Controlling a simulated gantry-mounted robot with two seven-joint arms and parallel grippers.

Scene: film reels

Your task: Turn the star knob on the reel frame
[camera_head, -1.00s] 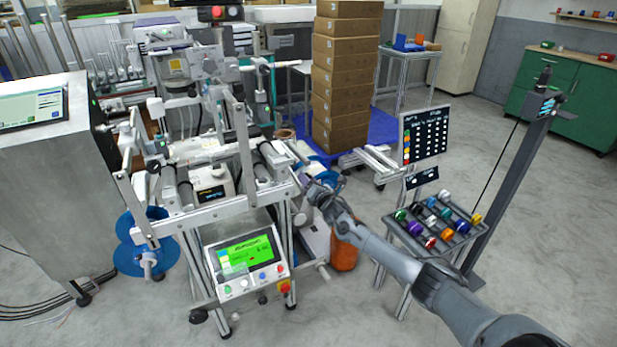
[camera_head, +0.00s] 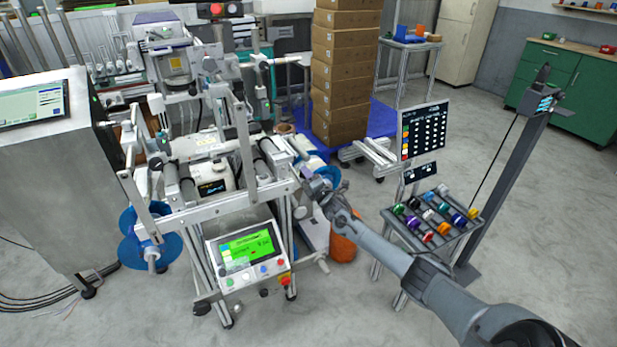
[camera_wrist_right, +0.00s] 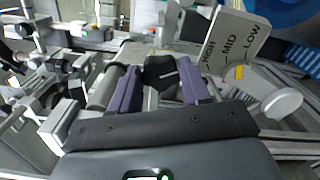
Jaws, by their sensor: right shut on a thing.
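The reel frame (camera_head: 225,205) is a silver machine with rollers, left of centre in the head view. My right gripper (camera_head: 312,180) is at its right side. In the right wrist view, the purple fingers of this gripper (camera_wrist_right: 155,88) are on both sides of a black knob-like part (camera_wrist_right: 160,70), which I take to be the star knob. The fingers are shut on it. Its lower part is hidden, and it is too small to make out in the head view. A plate marked HIGH, MID and LOW (camera_wrist_right: 231,42) stands just right of the fingers. My left gripper is not in view.
A control panel (camera_head: 244,256) with a green screen is on the frame's front. Blue reels (camera_head: 170,250) hang at its left. A rack of coloured spools (camera_head: 437,240) stands to the right, below a dark chart board (camera_head: 424,132). Stacked boxes (camera_head: 341,80) stand behind.

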